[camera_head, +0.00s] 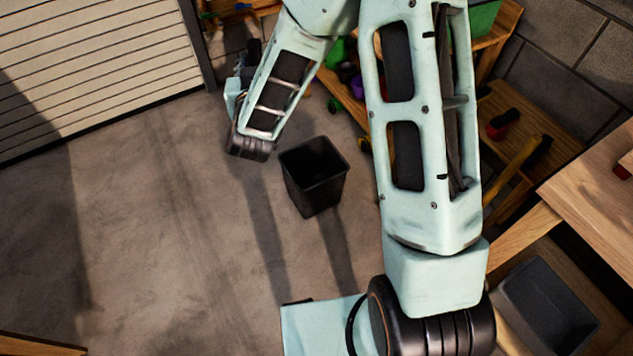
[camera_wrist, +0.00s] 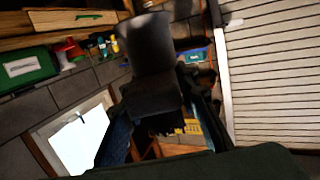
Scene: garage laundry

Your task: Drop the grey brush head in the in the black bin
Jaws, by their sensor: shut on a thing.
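The black bin (camera_head: 315,178) stands upright on the concrete floor in the head view, with its open top showing and no item visible inside. My gripper (camera_wrist: 160,112) is shut on a dark grey object, which I take to be the grey brush head (camera_wrist: 152,48). It stands out beyond the fingers in the wrist view, clear of any surface. In the head view my wrist is left of the bin, and the gripper and its load are mostly hidden by the arm. The bin does not show in the wrist view.
A wooden shelf (camera_head: 345,95) with colourful items is behind the bin. A wooden workbench (camera_head: 590,210) and a grey tub (camera_head: 545,305) are at the right. A slatted garage door (camera_head: 90,70) is at the left. The floor left of the bin is open.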

